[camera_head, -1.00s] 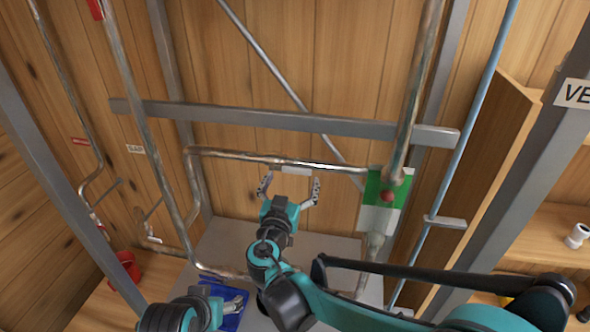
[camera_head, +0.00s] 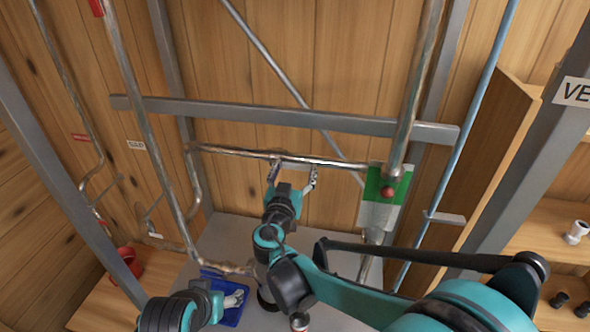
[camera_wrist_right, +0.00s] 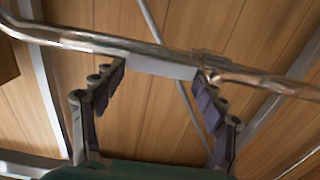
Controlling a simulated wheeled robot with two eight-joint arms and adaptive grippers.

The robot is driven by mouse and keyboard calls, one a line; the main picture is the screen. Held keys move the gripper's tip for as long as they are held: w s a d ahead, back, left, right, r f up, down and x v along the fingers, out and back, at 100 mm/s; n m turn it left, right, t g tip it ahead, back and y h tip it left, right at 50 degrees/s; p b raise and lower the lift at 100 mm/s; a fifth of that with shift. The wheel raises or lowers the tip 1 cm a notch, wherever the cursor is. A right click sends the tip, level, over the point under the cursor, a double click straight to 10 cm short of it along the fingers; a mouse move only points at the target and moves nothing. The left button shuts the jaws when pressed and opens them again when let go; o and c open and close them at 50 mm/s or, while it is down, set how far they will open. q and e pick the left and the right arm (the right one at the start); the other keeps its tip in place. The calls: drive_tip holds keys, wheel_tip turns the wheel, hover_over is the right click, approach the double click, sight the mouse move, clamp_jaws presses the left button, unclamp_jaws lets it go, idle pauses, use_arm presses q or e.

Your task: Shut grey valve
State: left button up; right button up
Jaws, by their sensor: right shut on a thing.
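The grey valve shows as a light grey block-like handle (camera_head: 300,162) on the horizontal metal pipe. In the right wrist view the handle (camera_wrist_right: 160,67) lies along the pipe's line, between my fingertips. My right gripper (camera_head: 293,182) reaches up from below, with its fingers spread to the handle's width and shut on its two ends; it also shows in the right wrist view (camera_wrist_right: 160,78). My left gripper (camera_head: 236,298) is low in the head view, over a blue tray, and its jaws are too small to read.
The horizontal pipe (camera_head: 235,153) runs below a grey beam (camera_head: 270,119). A green-and-white plate with a red knob (camera_head: 387,191) is to the right. A blue tray (camera_head: 228,317) and a red bucket (camera_head: 127,262) are lower left. Shelves with fittings (camera_head: 577,231) stand at right.

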drive_tip(key=shift+r, duration=0.2)
drive_tip(key=r+n, duration=0.1)
drive_tip(key=n, duration=0.1)
drive_tip(key=r+n, duration=0.1)
drive_tip(key=shift+w+a+n, duration=0.15)
drive_tip(key=shift+a+n, duration=0.25)
drive_tip(key=w+a+r+n+b, duration=0.1)
drive_tip(key=a+r+n+b, duration=0.2)
drive_tip(key=a+n, duration=0.4)
drive_tip(key=shift+w+r+n, duration=0.15)
drive_tip(key=shift+r+n, duration=0.2)
drive_tip(key=shift+n, duration=3.25)
